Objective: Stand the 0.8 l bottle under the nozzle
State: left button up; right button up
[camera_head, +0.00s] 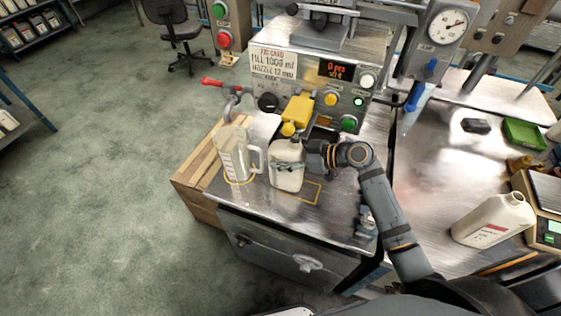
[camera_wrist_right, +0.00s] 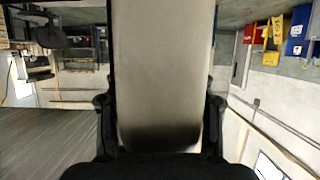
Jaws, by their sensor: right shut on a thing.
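A white bottle (camera_head: 287,172) is upright at the filling machine's front, over the metal top. My right gripper (camera_head: 288,164) is shut around its body, coming from the right. In the right wrist view the pale bottle (camera_wrist_right: 163,70) fills the middle between the dark fingers of my right gripper (camera_wrist_right: 160,115). A yellow block with a round yellow end (camera_head: 297,112), perhaps the nozzle, is just behind and above the bottle's top. I cannot tell whether they line up or whether the bottle's base touches the surface. My left gripper is not in view.
A clear measuring jug (camera_head: 234,156) stands close to the left of the held bottle. A yellow outline (camera_head: 305,193) marks the metal top. Another white bottle (camera_head: 492,219) with a red-marked label is on the right bench beside a scale (camera_head: 545,190).

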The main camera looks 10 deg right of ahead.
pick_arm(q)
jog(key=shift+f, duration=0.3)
pick_arm(e)
jog(key=shift+s+f, duration=0.1)
jog(key=shift+f, duration=0.05)
jog(key=o, duration=1.2)
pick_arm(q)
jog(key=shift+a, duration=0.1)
pick_arm(e)
jog(key=shift+d, duration=0.15)
jog(key=shift+v, duration=5.8)
jog(key=shift+s, duration=0.1)
